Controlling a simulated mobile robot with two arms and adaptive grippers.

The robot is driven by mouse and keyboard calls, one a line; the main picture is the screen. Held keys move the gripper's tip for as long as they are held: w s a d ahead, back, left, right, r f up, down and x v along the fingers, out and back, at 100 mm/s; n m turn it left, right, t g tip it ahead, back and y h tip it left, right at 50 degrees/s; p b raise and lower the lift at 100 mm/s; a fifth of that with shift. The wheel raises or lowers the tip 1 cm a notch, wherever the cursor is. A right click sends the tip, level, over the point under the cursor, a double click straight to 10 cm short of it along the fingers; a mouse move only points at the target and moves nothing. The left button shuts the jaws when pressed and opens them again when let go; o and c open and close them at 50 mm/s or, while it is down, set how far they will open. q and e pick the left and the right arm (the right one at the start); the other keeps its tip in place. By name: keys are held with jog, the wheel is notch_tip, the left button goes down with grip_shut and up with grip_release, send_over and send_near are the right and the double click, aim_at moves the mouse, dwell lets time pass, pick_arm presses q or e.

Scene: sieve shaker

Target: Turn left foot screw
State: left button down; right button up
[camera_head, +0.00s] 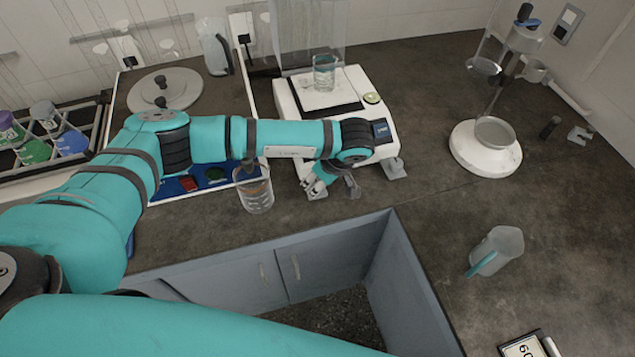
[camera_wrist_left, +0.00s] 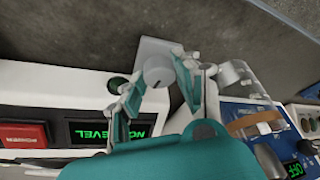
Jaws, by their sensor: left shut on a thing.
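The white balance (camera_head: 290,105) stands on the dark worktop with a beaker (camera_head: 324,72) on its pan. Its left foot screw shows in the left wrist view as a round grey knob (camera_wrist_left: 158,71) on a light flat foot pad. My left gripper (camera_head: 328,182) reaches down at the balance's front left corner. In the left wrist view its fingers (camera_wrist_left: 157,84) are closed around the knob, one on each side. In the head view the gripper mostly hides this screw. The balance's green display (camera_wrist_left: 110,130) shows text with LEVEL. My right gripper is not in view.
A glass beaker (camera_head: 254,190) stands just left of my left gripper, by the blue-fronted hotplate (camera_head: 222,95). The other front foot (camera_head: 395,168) is to the right. A jug (camera_head: 496,250) and a white-based stand (camera_head: 486,148) are farther right. The worktop edge lies close in front.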

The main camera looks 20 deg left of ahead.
pick_arm(q)
jog(key=m+t+b, duration=0.1)
jog(key=m+b, duration=0.2)
jog(key=shift+f, duration=0.1)
jog(key=shift+m+h, duration=0.3)
dwell(0.4)
jog(key=c, duration=1)
grip_release()
jog(key=shift+s, duration=0.1)
jog(key=shift+o, duration=0.2)
jog(key=shift+r, duration=0.25)
jog(key=v, duration=1.1)
jog(key=shift+s+d+r, duration=0.15)
jog(key=shift+s+r, duration=0.15)
jog(key=shift+r, duration=0.05)
